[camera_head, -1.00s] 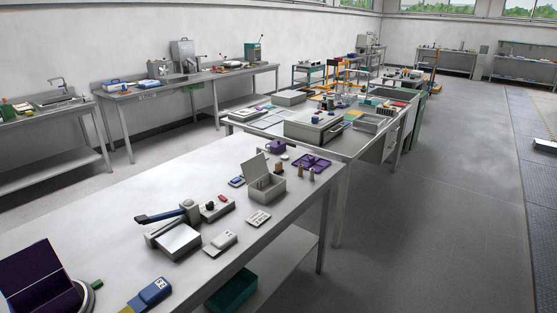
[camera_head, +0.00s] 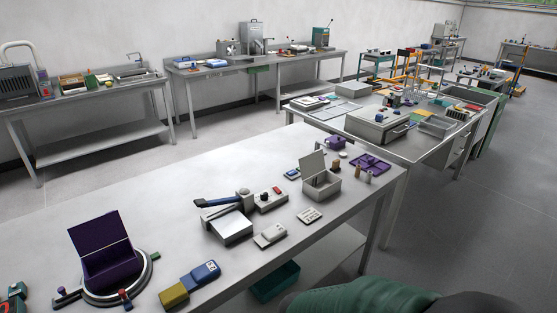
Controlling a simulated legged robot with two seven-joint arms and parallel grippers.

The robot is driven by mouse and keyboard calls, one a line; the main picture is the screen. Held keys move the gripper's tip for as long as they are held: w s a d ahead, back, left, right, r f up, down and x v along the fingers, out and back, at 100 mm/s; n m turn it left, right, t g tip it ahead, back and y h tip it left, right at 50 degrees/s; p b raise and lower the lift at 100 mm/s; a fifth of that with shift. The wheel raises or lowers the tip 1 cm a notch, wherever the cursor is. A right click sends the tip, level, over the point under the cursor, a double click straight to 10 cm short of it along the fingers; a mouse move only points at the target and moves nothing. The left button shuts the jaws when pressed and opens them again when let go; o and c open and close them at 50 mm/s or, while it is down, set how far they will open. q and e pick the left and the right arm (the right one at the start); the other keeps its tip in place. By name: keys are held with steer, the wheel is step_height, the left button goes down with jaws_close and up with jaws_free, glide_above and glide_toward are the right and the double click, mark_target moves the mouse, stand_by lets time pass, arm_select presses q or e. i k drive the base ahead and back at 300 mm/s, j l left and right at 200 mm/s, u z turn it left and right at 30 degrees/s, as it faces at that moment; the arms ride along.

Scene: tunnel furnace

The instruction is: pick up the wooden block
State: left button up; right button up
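I cannot single out a wooden block for certain. Two small upright brown pieces, a front one (camera_head: 360,177) and a rear one (camera_head: 371,171), stand at the far right end of the near table (camera_head: 330,222). They look wooden but are too small to tell their shape. They stand just right of an open grey box (camera_head: 322,187) and in front of a purple tray (camera_head: 370,163). Neither of my grippers shows in the head view.
The near table also holds a purple open box (camera_head: 105,262) on a round base, a blue and yellow device (camera_head: 189,285) and a lever press (camera_head: 228,222). A green bin (camera_head: 275,283) sits below. More benches stand behind. The floor at right (camera_head: 460,235) is clear.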

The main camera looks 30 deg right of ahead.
mark_target(335, 168)
steer(key=i+l+u, duration=0.1)
steer(key=l+u, duration=0.15)
steer(key=l, duration=0.35)
steer(key=l+u, duration=0.25)
steer(key=l, duration=0.35)
steer(key=l+u, duration=0.3)
steer(key=l, duration=0.3)
steer(key=k+l+u, duration=0.1)
steer(key=l+u, duration=0.15)
steer(key=l, duration=0.3)
steer(key=k+l+u, duration=0.25)
steer(key=l, duration=0.35)
steer(key=i, duration=0.1)
